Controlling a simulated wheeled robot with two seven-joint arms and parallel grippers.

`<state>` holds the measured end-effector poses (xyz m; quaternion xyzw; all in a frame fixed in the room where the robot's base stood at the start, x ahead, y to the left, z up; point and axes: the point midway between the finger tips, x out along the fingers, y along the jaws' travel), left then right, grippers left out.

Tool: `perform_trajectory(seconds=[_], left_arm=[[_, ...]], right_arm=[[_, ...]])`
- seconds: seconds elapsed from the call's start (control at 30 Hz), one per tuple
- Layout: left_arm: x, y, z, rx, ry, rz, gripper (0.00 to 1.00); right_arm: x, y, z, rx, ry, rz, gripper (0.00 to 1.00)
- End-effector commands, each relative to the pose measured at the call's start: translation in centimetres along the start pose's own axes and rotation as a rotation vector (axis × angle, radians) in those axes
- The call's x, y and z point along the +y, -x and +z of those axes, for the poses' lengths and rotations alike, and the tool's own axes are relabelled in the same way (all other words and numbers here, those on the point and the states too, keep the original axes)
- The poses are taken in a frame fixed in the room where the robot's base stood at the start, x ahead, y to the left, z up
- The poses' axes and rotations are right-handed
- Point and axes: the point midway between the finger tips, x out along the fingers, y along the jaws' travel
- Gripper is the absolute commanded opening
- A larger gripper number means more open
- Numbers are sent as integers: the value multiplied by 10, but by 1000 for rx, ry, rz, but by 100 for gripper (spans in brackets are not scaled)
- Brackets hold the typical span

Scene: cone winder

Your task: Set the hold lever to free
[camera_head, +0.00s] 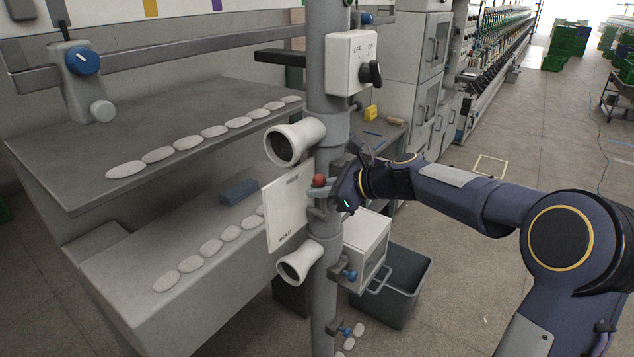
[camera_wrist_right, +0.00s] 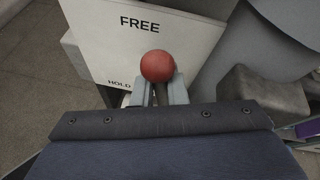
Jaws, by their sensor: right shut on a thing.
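The hold lever ends in a red ball knob (camera_head: 319,181), in front of the grey post. The knob also shows in the right wrist view (camera_wrist_right: 157,66), with the lever's stem below it between my fingers. My right gripper (camera_head: 322,190) is shut on the lever just under the knob. It also shows in the right wrist view (camera_wrist_right: 158,92). A white plate (camera_head: 287,212) beside the lever reads FREE at its top and HOLD lower down. In the right wrist view the plate (camera_wrist_right: 125,45) lies behind the knob. My left gripper is not in view.
A grey post (camera_head: 325,265) carries two white funnel-shaped guides (camera_head: 295,142) and a switch box (camera_head: 352,62). Grey shelves (camera_head: 75,160) with white discs stand to the left. A dark bin (camera_head: 405,295) stands on the floor, which is open to the right.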

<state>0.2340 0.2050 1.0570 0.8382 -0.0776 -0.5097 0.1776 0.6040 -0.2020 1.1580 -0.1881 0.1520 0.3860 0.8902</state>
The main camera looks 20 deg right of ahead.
Motion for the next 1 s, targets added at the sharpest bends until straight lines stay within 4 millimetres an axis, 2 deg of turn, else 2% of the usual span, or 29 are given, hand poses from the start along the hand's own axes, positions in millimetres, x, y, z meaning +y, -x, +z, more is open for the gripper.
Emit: perform_trajectory(seconds=[0.03,0.73,0.77,0.9,1.0], left_arm=[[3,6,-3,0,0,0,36],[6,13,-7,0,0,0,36],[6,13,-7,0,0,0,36],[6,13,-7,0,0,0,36],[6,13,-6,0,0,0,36]], right_arm=[[-5,3,10,-15,-12,-1,0],[-11,3,8,-32,-74,22,0],[-11,3,8,-32,-74,22,15],[-11,3,7,-31,-74,24,33],[-10,3,5,-27,-76,26,34]])
